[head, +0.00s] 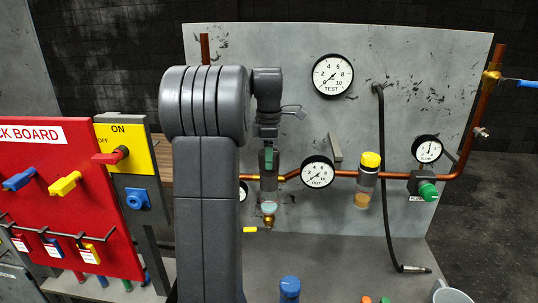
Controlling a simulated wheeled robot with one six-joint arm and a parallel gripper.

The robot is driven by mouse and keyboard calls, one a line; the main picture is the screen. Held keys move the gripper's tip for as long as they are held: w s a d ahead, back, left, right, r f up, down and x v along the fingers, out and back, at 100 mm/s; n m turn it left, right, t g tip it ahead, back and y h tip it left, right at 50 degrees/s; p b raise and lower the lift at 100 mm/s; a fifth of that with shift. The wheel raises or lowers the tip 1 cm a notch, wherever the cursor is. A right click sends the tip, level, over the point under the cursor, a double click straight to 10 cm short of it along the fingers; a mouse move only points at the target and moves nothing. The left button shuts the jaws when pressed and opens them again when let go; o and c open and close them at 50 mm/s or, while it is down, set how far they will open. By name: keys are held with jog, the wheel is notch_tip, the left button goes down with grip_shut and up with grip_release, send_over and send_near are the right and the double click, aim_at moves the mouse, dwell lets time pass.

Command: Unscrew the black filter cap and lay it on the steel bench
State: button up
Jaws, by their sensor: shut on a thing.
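My gripper (269,158) points down at the copper pipe line, left of the middle of the head view. It is shut on the dark top of a filter, which I take to be the black filter cap; the fingers hide most of it. The filter's body (268,187) hangs upright just below, in line with the gripper. I cannot tell whether cap and body are apart. The steel bench (335,262) lies below, in front of the grey panel.
A second filter with a yellow cap (371,160) is to the right, past a gauge (318,172). A black hose (382,170) hangs down the panel. A blue object (289,287) and a grey mug (452,294) are at the front. The bench's middle looks clear. A red lock board (75,215) stands left.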

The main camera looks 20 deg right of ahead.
jog(key=shift+f, duration=0.1)
jog(key=shift+n, duration=1.2)
jog(key=shift+n, duration=1.1)
jog(key=shift+n, duration=1.1)
jog(key=o, duration=1.1)
jog(key=shift+c, duration=0.2)
